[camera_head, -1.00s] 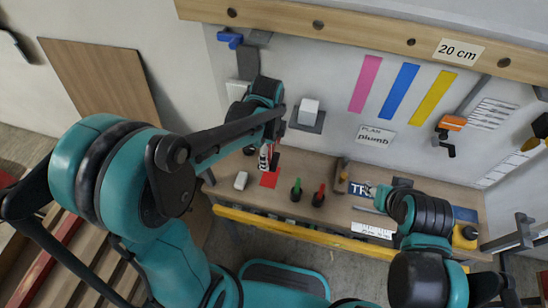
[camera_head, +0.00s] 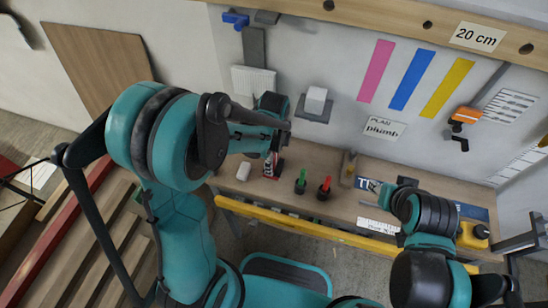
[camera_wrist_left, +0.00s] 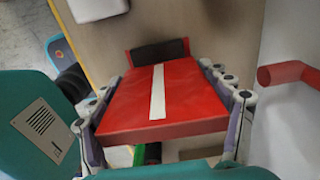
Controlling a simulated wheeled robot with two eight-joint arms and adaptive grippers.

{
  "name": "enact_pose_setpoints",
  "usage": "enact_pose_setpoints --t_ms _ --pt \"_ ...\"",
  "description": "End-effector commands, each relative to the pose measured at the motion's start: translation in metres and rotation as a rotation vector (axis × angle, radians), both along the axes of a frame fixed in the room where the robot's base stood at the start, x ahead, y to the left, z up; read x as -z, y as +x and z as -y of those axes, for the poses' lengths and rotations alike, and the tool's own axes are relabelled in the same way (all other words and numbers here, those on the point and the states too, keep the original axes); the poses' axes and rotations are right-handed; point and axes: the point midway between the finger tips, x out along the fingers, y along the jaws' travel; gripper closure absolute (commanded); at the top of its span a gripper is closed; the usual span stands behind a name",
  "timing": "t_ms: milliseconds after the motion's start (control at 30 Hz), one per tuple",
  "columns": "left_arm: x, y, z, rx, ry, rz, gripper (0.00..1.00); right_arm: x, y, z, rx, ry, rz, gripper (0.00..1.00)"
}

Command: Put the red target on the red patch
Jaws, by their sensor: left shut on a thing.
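The red target, a red block with a white stripe (camera_wrist_left: 158,92), fills the middle of the left wrist view. My left gripper (camera_wrist_left: 166,112) is shut on it, with a finger along each side. In the head view my left gripper (camera_head: 271,164) is low at the bench's left part, beside the wall. Red (camera_head: 280,165) shows next to its fingers; I cannot tell there whether it is target or patch. The red patch is mostly or wholly hidden by the gripper and target.
A white block (camera_head: 243,171) lies left of my left gripper. A green-topped holder (camera_head: 300,182) and a red-topped one (camera_head: 324,188) stand to its right. A yellow bar (camera_head: 310,228) runs along the bench front. An orange tool (camera_head: 466,115) hangs on the wall.

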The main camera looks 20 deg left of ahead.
Motion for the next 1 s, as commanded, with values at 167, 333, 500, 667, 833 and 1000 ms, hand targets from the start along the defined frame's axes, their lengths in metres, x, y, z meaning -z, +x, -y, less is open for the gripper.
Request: enact_pose_setpoints --t_ms 167,333,500,667,833,1000 --pt "0.003 0.0 0.0 0.0 0.0 0.0 0.05 0.003 0.0 0.0 0.0 0.0 0.0 0.6" --pt "0.003 0.0 0.0 0.0 0.0 0.0 0.03 0.003 0.0 0.0 0.0 0.0 0.0 0.6" --pt "0.002 0.0 0.0 0.0 0.0 0.0 0.03 0.002 0.0 0.0 0.0 0.0 0.0 0.6" --pt "-0.01 0.0 0.0 0.0 0.0 0.0 0.03 -0.005 0.0 0.0 0.0 0.0 0.0 0.6" --pt "-0.046 0.0 0.0 0.0 0.0 0.0 0.03 -0.018 0.0 0.0 0.0 0.0 0.0 0.6" --pt "-0.084 0.0 0.0 0.0 0.0 0.0 0.03 -0.031 0.0 0.0 0.0 0.0 0.0 0.6"
